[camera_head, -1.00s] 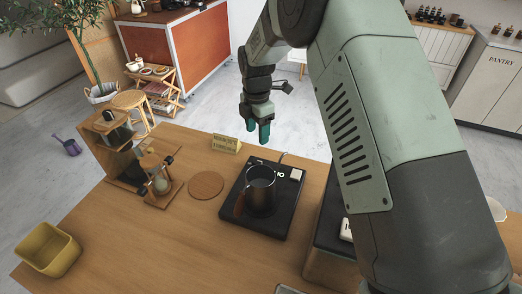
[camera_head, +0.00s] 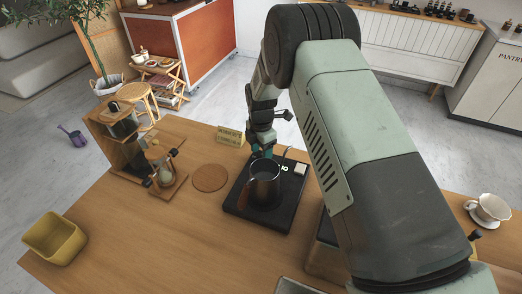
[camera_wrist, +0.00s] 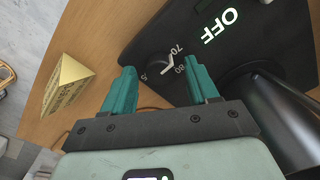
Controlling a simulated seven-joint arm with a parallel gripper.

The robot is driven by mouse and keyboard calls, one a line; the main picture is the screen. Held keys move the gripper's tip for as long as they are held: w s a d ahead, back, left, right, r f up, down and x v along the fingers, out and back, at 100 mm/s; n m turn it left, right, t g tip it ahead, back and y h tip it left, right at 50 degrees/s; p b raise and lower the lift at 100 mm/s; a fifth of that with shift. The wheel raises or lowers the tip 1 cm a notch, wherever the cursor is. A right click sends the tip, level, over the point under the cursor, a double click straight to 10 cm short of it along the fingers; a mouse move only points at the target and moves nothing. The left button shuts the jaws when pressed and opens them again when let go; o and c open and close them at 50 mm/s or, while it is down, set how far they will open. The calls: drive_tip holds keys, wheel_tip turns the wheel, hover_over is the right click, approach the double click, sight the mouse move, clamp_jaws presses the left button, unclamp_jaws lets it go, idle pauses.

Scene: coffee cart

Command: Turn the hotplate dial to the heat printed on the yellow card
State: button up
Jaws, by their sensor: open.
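The black hotplate (camera_head: 238,205) lies on the wooden counter with a metal pitcher (camera_head: 264,186) on it. In the wrist view, its dark dial (camera_wrist: 158,61) shows beyond and between my fingertips, with white marks including 70 and 80 beside it. The hotplate's lit display (camera_wrist: 220,26) reads OFF. My gripper (camera_wrist: 160,84) is open and empty, its teal fingers apart; I cannot tell whether they touch the dial. In the head view it is over the hotplate's back edge. The yellow card (camera_head: 230,136) stands behind the hotplate; its print is too small to read.
The pitcher (camera_wrist: 270,115) is close to the right finger in the wrist view. A round cork mat (camera_head: 210,178) and a wooden coffee stand (camera_head: 125,150) are to the left. A yellow bin (camera_head: 54,240) is at front left. A white cup (camera_head: 488,209) is at right.

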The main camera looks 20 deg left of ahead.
drive_tip(key=c, duration=1)
drive_tip(key=shift+c, duration=0.2)
